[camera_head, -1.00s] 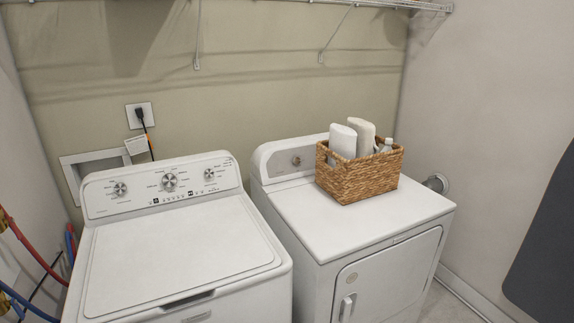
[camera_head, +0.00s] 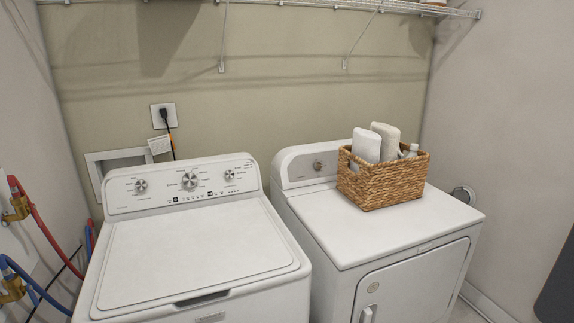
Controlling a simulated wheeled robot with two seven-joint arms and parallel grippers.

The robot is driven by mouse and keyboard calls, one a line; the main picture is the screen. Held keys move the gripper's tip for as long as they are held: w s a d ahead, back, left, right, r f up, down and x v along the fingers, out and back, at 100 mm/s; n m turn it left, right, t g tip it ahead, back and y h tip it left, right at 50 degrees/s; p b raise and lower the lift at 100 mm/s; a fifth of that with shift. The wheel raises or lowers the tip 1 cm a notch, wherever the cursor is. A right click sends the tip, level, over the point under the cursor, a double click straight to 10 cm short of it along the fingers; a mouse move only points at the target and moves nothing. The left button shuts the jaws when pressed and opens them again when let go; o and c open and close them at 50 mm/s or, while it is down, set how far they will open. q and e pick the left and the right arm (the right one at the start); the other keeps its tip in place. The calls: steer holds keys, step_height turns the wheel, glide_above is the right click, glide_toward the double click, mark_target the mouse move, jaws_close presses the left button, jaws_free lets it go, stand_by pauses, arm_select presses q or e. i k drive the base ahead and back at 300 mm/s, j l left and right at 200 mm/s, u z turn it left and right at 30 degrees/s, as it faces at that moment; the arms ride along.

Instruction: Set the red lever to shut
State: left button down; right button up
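At the left edge, a brass valve (camera_head: 14,209) sits on the left wall with a red hose (camera_head: 42,226) running from it. A small red part shows at the top of this valve (camera_head: 13,182); it may be the red lever, but its setting is too small to tell. A second brass valve (camera_head: 11,289) with a blue hose (camera_head: 28,276) is below it, with a blue part at its top. Neither of my grippers is in view.
A white washer (camera_head: 195,250) stands in the middle left, close to the hoses. A white dryer (camera_head: 410,225) stands to its right, with a wicker basket (camera_head: 385,185) of towels on top. A wire shelf (camera_head: 330,5) runs above. A dark shape (camera_head: 560,285) is at the right edge.

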mark_target(33, 207)
steer(key=i+j+u, duration=0.1)
steer(key=j+u, duration=0.35)
steer(key=i+j+u, duration=0.15)
steer(key=u, duration=0.3)
steer(key=i+j+u, duration=0.25)
steer(key=u, duration=0.2)
steer(key=l, duration=0.2)
